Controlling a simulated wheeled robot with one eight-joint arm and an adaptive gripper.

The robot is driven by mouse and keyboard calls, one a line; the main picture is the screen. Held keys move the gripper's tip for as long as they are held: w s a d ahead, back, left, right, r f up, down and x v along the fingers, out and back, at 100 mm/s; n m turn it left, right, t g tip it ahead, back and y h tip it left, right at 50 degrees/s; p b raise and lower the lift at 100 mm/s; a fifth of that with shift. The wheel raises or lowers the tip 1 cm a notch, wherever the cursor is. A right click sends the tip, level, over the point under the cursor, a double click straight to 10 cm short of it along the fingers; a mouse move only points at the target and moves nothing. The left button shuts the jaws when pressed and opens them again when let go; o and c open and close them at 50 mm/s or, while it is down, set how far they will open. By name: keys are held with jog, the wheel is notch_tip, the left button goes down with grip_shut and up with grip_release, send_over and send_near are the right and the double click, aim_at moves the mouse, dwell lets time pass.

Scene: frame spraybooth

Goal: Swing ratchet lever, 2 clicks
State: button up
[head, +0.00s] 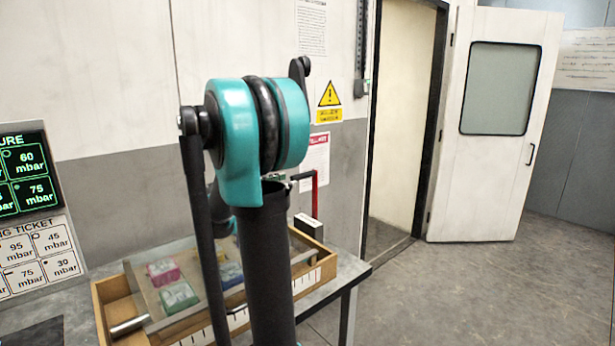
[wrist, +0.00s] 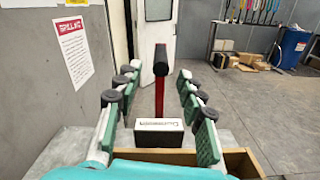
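The ratchet lever (wrist: 160,85) is a red upright bar with a black knob on top, in the middle of the wrist view. A small labelled box (wrist: 160,138) shows at its foot; I cannot tell how they join. My gripper (wrist: 158,82) is open, with one green-padded finger on each side of the lever and visible gaps to both. In the head view a red bar (head: 315,188) stands just right of my arm, above a small white-and-black block (head: 308,224).
A pressure panel (head: 30,175) is at the left. The grey wall (wrist: 30,100) is close on the left in the wrist view. The floor by the open door (head: 495,130) is clear.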

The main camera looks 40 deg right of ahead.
aim_at(314, 173)
jog(key=d, duration=1)
jog(key=shift+w+d, duration=0.35)
jog(key=shift+w, duration=0.05)
grip_shut()
